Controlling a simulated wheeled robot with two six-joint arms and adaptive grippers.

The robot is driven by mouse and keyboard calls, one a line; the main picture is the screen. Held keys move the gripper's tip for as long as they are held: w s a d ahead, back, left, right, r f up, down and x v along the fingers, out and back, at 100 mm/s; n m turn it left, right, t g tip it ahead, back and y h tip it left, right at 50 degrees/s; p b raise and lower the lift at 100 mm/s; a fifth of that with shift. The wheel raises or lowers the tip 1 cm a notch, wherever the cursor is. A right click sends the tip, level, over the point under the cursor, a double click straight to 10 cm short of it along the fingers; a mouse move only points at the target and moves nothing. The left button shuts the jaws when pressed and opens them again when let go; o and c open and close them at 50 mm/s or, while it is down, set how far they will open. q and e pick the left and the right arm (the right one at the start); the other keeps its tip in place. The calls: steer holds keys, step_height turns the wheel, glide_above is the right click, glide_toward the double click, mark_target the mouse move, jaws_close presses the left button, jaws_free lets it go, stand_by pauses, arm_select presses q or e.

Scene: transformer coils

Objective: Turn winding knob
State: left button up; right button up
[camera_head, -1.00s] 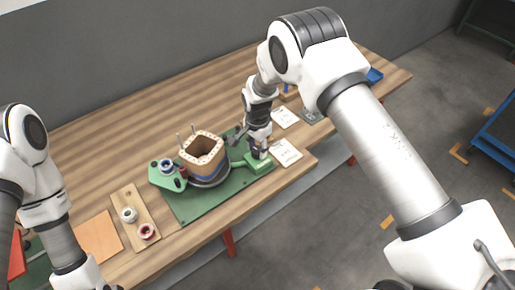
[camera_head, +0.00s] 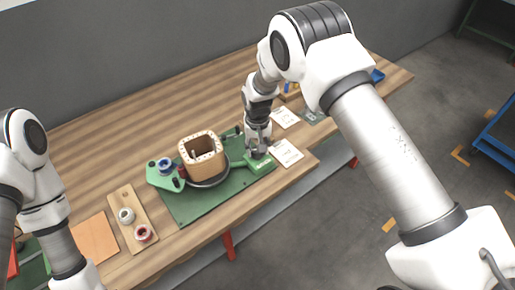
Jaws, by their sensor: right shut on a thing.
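The winding machine stands on a green base plate (camera_head: 183,211) on the wooden table. Its tan, box-shaped coil former (camera_head: 203,158) sits open side up on a dark round turntable. A green arm (camera_head: 258,163) reaches right from the machine towards the table's front edge. My right gripper (camera_head: 258,152) points down and is shut at the outer end of this arm, where the winding knob sits. The gripper hides most of the knob. My left arm comes in at the left, and its gripper is out of the picture.
A green bracket with a blue spool (camera_head: 165,164) stands left of the former. A wooden board (camera_head: 126,198) holds two small rolls, beside an orange sheet (camera_head: 95,240). White cards (camera_head: 287,153) lie right of my right gripper.

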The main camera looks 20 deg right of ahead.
steer(key=n, duration=0.5)
steer(key=shift+n, duration=0.3)
steer(key=shift+w+n, duration=0.1)
steer(key=shift+n, duration=0.7)
stand_by(1.0)
steer(key=o, duration=1.1)
step_height(320, 180, up, 12)
